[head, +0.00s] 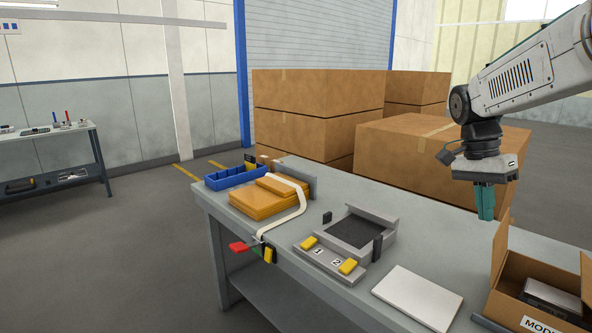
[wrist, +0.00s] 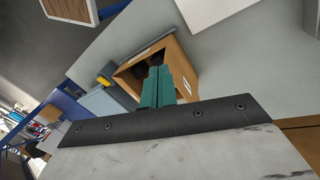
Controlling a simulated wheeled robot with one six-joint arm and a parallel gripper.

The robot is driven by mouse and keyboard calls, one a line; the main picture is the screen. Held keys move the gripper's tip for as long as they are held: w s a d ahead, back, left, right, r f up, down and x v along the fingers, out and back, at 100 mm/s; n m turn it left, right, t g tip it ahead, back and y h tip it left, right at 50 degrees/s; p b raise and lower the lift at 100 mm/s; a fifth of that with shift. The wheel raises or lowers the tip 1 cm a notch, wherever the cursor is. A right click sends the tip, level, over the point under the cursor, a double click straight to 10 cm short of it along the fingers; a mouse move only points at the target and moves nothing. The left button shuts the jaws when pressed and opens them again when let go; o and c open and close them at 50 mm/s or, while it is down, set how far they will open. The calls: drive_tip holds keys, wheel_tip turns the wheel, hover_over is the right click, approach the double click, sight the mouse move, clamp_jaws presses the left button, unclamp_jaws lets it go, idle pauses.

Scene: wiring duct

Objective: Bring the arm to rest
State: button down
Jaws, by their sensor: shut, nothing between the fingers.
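My gripper (head: 486,203) has green fingers and hangs pointing down at the right of the head view, above the far side of the grey workbench (head: 345,192). Its fingers are together with nothing between them. In the wrist view the shut green fingers (wrist: 157,88) show in front of an open cardboard box. The gripper is apart from the bench and from everything on it. My arm reaches in from the upper right.
An open cardboard box (head: 545,275) stands at the bench's right end. A white panel (head: 418,297), a grey fixture with yellow blocks (head: 333,262), orange packs (head: 262,203) and a blue bin (head: 237,176) lie along the bench. Large cartons (head: 320,115) are stacked behind.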

drive_tip(key=s+a+f+n+t, duration=0.1)
drive_tip(key=s+a+n, duration=0.2)
drive_tip(key=s, duration=0.5)
drive_tip(key=s+a+f+n+t+y, duration=0.1)
drive_tip(key=s+a+n, duration=0.3)
drive_tip(key=s, duration=0.5)
drive_tip(key=s+a+f+n+t+y, duration=0.1)
drive_tip(key=s+a+f+n+t, duration=0.1)
drive_tip(key=s+a+n, duration=0.2)
drive_tip(key=shift+s+a+f+n, duration=0.2)
drive_tip(key=shift+s+n, duration=1.1)
drive_tip(key=shift+s, duration=1)
